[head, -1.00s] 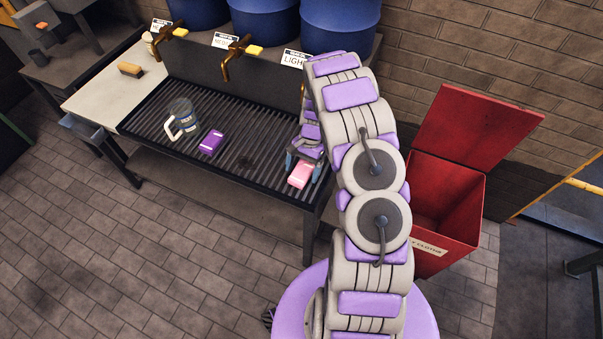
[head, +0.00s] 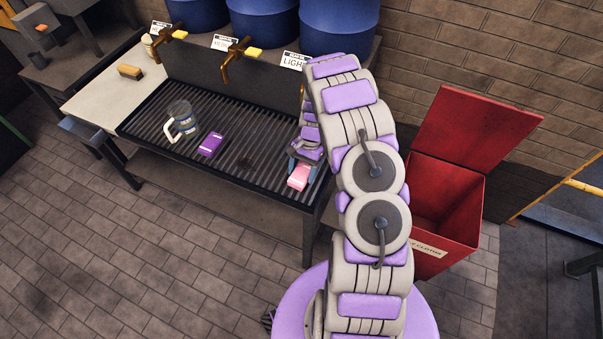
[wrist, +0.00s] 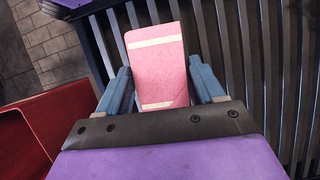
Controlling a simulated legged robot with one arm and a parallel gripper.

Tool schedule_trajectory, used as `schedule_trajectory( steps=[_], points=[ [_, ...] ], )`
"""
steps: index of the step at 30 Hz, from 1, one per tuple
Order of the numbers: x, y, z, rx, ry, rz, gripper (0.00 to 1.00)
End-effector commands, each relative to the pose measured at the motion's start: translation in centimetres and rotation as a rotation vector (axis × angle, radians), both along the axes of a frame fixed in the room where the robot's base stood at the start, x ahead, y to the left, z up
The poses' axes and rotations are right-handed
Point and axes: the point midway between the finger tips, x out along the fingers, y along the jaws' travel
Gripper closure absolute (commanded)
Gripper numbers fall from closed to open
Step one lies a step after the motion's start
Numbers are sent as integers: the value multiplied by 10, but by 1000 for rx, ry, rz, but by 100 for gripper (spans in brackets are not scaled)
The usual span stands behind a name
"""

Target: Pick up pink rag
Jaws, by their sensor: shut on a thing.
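The pink rag (head: 299,177) is a small folded block near the right front of the slatted grate. In the wrist view the pink rag (wrist: 158,65) shows pale bands across its face and sits between the two blue fingers. My gripper (head: 305,165) is shut on it, and the gripper also shows in the wrist view (wrist: 165,85). The rag's lower end is hidden behind the dark gripper body. I cannot tell whether the rag touches the grate.
A purple folded rag (head: 211,144) and a clear jug (head: 182,118) stand on the grate (head: 245,160) to the left. Blue barrels (head: 265,20) with brass taps stand behind. An open red bin (head: 450,205) is to the right of my arm.

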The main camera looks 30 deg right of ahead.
Motion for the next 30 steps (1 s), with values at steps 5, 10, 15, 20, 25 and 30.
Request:
schedule_trajectory(
  steps=[5,10,15,20,25,30],
  points=[
    [0,-1,2,-1,0,0,63],
    [0,1,21,1,0,1,63],
    [-3,-4,45,-1,-1,-1,63],
    [-27,-31,47,2,3,-6,63],
    [-55,-66,51,0,-1,-6,63],
    [-80,-96,53,0,-1,-4,63]
  ],
)
